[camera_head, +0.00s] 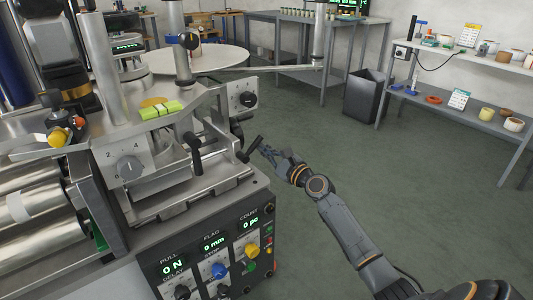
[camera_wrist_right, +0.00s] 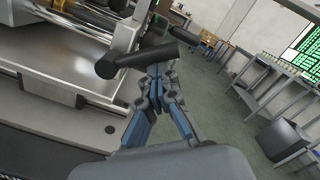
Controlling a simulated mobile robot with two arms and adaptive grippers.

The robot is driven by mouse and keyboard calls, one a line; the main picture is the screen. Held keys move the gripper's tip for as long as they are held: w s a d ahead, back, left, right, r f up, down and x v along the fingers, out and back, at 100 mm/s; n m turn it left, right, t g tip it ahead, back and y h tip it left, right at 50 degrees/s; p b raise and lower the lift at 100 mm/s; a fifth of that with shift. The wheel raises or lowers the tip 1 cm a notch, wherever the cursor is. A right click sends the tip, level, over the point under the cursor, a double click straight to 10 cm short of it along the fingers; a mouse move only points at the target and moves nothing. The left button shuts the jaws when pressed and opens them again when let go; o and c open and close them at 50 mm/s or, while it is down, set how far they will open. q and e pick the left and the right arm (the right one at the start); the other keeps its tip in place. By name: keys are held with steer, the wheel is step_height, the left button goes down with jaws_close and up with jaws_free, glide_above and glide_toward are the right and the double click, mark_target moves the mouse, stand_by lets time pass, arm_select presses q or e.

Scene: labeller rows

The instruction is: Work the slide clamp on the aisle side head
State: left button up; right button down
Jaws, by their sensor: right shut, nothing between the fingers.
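The labelling machine (camera_head: 150,190) fills the left of the head view. On its aisle side sits a head with a dial plate (camera_head: 243,96) and black clamp handles. One black bar handle (camera_head: 250,149) stands out toward the aisle; it is large in the wrist view (camera_wrist_right: 136,61). My right gripper (camera_head: 266,151) is at its aisle side, fingers shut and empty. In the wrist view the fingertips (camera_wrist_right: 157,72) meet just below the bar, close to it; I cannot tell whether they touch. Another black lever (camera_head: 196,152) is further left. My left gripper is not in view.
A control panel (camera_head: 215,250) with readouts and knobs lies below the head. A grey bin (camera_head: 367,97), a shelf (camera_head: 480,65) and a steel table (camera_head: 290,20) stand beyond. The green floor (camera_head: 420,170) on the aisle side is clear.

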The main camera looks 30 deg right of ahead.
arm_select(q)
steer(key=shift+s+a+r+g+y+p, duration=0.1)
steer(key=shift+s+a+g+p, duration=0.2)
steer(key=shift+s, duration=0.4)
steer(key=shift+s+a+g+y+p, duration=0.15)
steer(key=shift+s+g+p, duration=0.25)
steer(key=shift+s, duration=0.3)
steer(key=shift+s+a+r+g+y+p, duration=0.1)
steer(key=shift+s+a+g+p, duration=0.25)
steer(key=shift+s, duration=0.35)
arm_select(e)
steer(key=shift+s+a+r+n, duration=0.1)
steer(key=shift+a+r+n, duration=0.25)
steer(key=shift+n, duration=0.6)
steer(key=shift+w+a+r+n, duration=0.1)
steer(key=shift+a+r+n, duration=0.1)
steer(key=shift+r+n, duration=0.5)
steer(key=shift+s+a+r+n, duration=0.1)
steer(key=shift+a+r+n, duration=0.15)
steer(key=shift+n, duration=0.9)
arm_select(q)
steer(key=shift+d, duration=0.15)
arm_select(e)
steer(key=shift+a, duration=0.1)
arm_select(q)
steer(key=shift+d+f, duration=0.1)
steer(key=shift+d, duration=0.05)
arm_select(e)
steer(key=shift+f, duration=0.15)
